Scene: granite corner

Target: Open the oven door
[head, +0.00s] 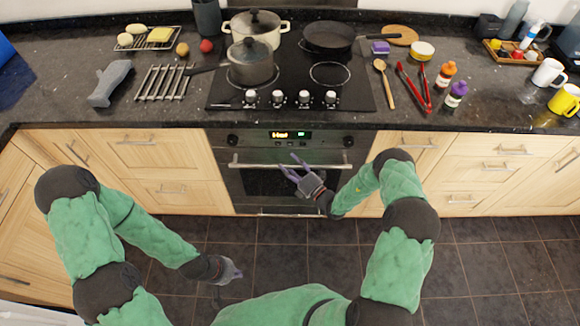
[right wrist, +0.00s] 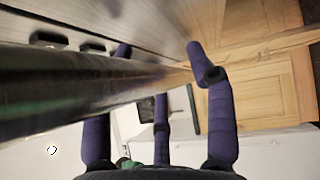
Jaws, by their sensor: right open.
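The oven (head: 262,188) is built in under the hob, and its dark door looks closed. A long metal handle bar (head: 250,165) runs across the top of the door. My right gripper (head: 291,166) is at the handle, around its middle, with purple fingers spread open. In the right wrist view the handle (right wrist: 60,88) looms large from the left and runs in among the open fingers, hiding part of one. I cannot tell whether the fingers touch it. My left gripper (head: 231,271) hangs low over the floor, away from the oven; its finger state is unclear.
Wooden drawers (head: 165,160) flank the oven. A pot (head: 252,65) and a pan (head: 328,37) stand on the hob above, with red tongs (head: 413,88) and bottles to the right. The tiled floor (head: 285,255) before the oven is clear apart from my arms.

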